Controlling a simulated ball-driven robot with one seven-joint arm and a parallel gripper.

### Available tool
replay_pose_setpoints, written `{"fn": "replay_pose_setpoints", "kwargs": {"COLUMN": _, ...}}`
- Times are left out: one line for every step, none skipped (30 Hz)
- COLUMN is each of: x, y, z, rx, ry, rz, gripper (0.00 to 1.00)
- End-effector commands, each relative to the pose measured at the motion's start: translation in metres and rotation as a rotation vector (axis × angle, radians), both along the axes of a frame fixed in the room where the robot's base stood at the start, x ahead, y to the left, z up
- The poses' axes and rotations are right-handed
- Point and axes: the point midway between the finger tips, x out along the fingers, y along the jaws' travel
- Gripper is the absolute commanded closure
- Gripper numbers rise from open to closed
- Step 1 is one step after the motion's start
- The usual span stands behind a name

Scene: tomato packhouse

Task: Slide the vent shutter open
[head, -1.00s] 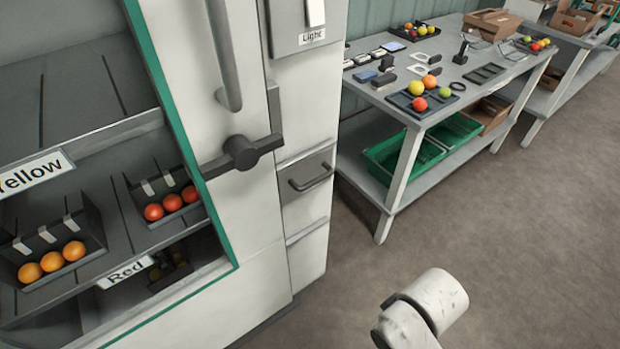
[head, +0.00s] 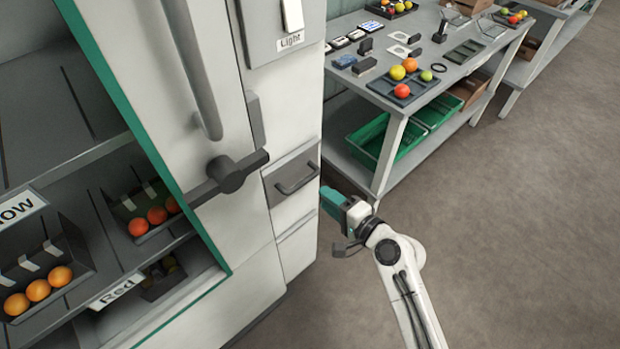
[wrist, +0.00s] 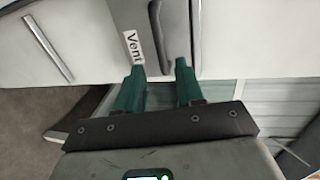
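The vent shutter (head: 290,172) is a grey panel with a dark bar handle (head: 296,180) on the narrow front of the white cabinet in the head view. In the wrist view the panel (wrist: 179,14) carries a "Vent" label (wrist: 133,47) beside the handle (wrist: 155,30). My gripper (head: 329,201) is to the right of and a little below the handle in the head view, apart from it. In the wrist view its two green fingers (wrist: 160,75) are spread with nothing between them. The near end of the handle lies just beyond the fingertips.
A dark lever (head: 230,174) sticks out left of the panel. A "Light" switch (head: 292,15) is above it. Left is an open-fronted cabinet with tomato trays. A grey worktable (head: 400,100) with green crates (head: 385,143) stands to the right. The floor (head: 500,230) in front is clear.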

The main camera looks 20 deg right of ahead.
Motion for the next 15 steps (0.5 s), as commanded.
{"fn": "replay_pose_setpoints", "kwargs": {"x": 0.008, "y": 0.002, "z": 0.000, "rx": -0.001, "ry": -0.001, "rz": 0.002, "gripper": 0.63}}
{"fn": "replay_pose_setpoints", "kwargs": {"x": 0.012, "y": 0.004, "z": 0.000, "rx": -0.001, "ry": -0.002, "rz": 0.001, "gripper": 0.63}}
{"fn": "replay_pose_setpoints", "kwargs": {"x": 0.019, "y": 0.006, "z": -0.002, "rx": -0.002, "ry": -0.001, "rz": 0.003, "gripper": 0.63}}
{"fn": "replay_pose_setpoints", "kwargs": {"x": 0.024, "y": 0.008, "z": -0.003, "rx": -0.002, "ry": -0.001, "rz": 0.004, "gripper": 0.63}}
{"fn": "replay_pose_setpoints", "kwargs": {"x": 0.029, "y": 0.010, "z": -0.004, "rx": -0.002, "ry": -0.001, "rz": 0.004, "gripper": 0.63}}
{"fn": "replay_pose_setpoints", "kwargs": {"x": 0.037, "y": 0.012, "z": -0.005, "rx": -0.002, "ry": -0.001, "rz": 0.004, "gripper": 0.63}}
{"fn": "replay_pose_setpoints", "kwargs": {"x": 0.042, "y": 0.014, "z": -0.007, "rx": -0.003, "ry": 0.000, "rz": 0.004, "gripper": 0.63}}
{"fn": "replay_pose_setpoints", "kwargs": {"x": 0.047, "y": 0.016, "z": -0.008, "rx": -0.003, "ry": -0.001, "rz": 0.004, "gripper": 0.63}}
{"fn": "replay_pose_setpoints", "kwargs": {"x": 0.053, "y": 0.018, "z": -0.010, "rx": -0.003, "ry": 0.000, "rz": 0.004, "gripper": 0.63}}
{"fn": "replay_pose_setpoints", "kwargs": {"x": 0.058, "y": 0.019, "z": -0.010, "rx": -0.004, "ry": 0.000, "rz": 0.004, "gripper": 0.63}}
{"fn": "replay_pose_setpoints", "kwargs": {"x": 0.063, "y": 0.021, "z": -0.012, "rx": -0.004, "ry": 0.000, "rz": 0.004, "gripper": 0.63}}
{"fn": "replay_pose_setpoints", "kwargs": {"x": 0.068, "y": 0.022, "z": -0.012, "rx": -0.005, "ry": 0.000, "rz": 0.003, "gripper": 0.63}}
{"fn": "replay_pose_setpoints", "kwargs": {"x": 0.072, "y": 0.023, "z": -0.014, "rx": -0.005, "ry": 0.000, "rz": 0.003, "gripper": 0.63}}
{"fn": "replay_pose_setpoints", "kwargs": {"x": 0.075, "y": 0.025, "z": -0.015, "rx": -0.004, "ry": 0.001, "rz": 0.003, "gripper": 0.63}}
{"fn": "replay_pose_setpoints", "kwargs": {"x": 0.079, "y": 0.026, "z": -0.016, "rx": -0.005, "ry": 0.000, "rz": 0.003, "gripper": 0.63}}
